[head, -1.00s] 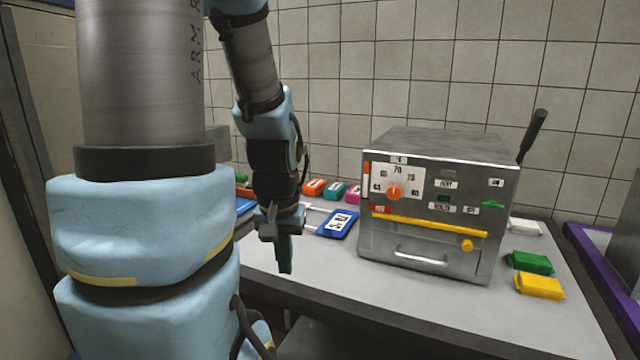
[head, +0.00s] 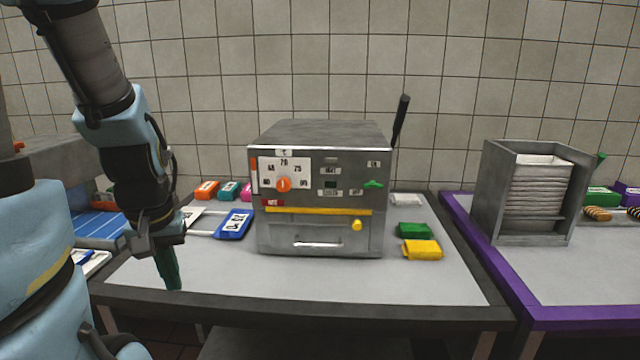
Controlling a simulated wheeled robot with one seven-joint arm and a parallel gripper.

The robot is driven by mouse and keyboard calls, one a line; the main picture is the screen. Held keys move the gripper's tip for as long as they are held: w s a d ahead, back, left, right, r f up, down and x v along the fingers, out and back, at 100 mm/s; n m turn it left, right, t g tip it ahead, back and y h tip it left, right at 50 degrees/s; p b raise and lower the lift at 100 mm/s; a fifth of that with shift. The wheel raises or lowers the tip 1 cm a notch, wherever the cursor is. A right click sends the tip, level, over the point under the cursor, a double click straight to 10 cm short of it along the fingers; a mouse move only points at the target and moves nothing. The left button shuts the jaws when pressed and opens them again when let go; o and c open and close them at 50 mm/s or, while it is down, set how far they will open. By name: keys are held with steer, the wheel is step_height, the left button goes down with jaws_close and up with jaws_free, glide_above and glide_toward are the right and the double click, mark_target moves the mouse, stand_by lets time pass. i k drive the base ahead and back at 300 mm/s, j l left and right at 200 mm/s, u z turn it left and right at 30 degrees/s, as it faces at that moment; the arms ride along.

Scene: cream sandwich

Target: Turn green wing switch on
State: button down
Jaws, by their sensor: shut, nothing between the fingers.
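The green wing switch (head: 373,184) is on the upper right of the front face of a grey metal machine (head: 320,230). Its wings lie roughly level, between a small label above and one to its lower left. My gripper (head: 172,284) hangs fingers down near the table's front left edge, left of the machine and well apart from the switch. Its green fingers are shut, with nothing seen between them.
The machine also carries an orange dial (head: 283,184), a yellow bar (head: 318,211), a yellow knob (head: 357,225) and a black lever (head: 401,120). Green (head: 413,230) and yellow (head: 422,250) blocks lie right of it. A blue tagged item (head: 234,224) lies left. The front table strip is clear.

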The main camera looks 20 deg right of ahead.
mark_target(373, 184)
steer(key=k+l, duration=0.45)
steer(key=k+l+u, duration=0.15)
steer(key=k+l, duration=0.25)
steer(key=l, duration=0.3)
